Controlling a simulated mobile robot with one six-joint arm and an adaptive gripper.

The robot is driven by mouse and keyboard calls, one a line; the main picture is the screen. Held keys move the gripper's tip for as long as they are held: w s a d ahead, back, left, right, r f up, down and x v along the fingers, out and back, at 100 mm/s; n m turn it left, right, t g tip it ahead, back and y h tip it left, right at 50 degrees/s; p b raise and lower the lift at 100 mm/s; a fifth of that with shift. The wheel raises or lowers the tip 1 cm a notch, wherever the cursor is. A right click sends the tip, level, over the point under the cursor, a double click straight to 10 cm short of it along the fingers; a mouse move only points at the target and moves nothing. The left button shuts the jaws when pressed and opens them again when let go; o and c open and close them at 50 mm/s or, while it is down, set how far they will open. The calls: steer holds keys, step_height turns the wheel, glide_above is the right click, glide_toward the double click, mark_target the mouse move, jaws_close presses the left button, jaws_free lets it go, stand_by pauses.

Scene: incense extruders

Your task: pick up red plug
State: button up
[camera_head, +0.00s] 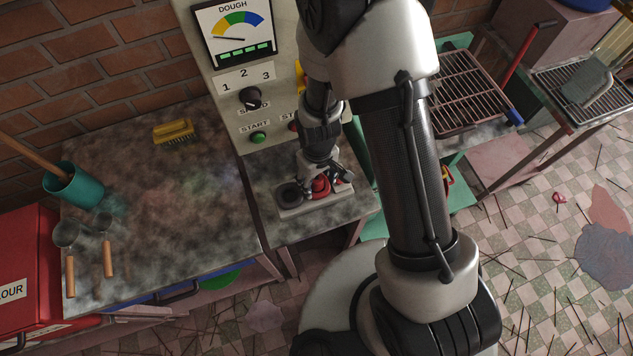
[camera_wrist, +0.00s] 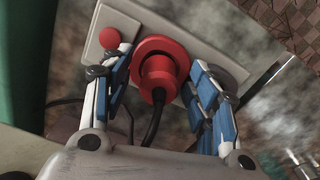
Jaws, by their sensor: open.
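The red plug (camera_wrist: 158,75) sits in a red round socket (camera_wrist: 150,45) on a pale outlet plate (camera_wrist: 113,22). A black cord (camera_wrist: 154,122) runs from the plug toward my wrist. My gripper (camera_wrist: 160,78) is open, with one blue-padded finger on each side of the plug and visible space between pads and plug. In the head view the red plug (camera_head: 320,186) shows on the plate (camera_head: 316,206) at the side table, partly covered by my gripper (camera_head: 319,178).
A small red button (camera_wrist: 109,38) and a dark round socket (camera_head: 290,194) flank the plug. The dough machine panel (camera_head: 238,70) rises behind. A brush (camera_head: 174,131), teal pot (camera_head: 75,186) and scoops (camera_head: 67,235) are on the left table. Metal racks (camera_head: 468,90) stand right.

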steer(key=shift+f, duration=0.1)
steer(key=c, duration=1.2)
steer(key=shift+o, duration=0.2)
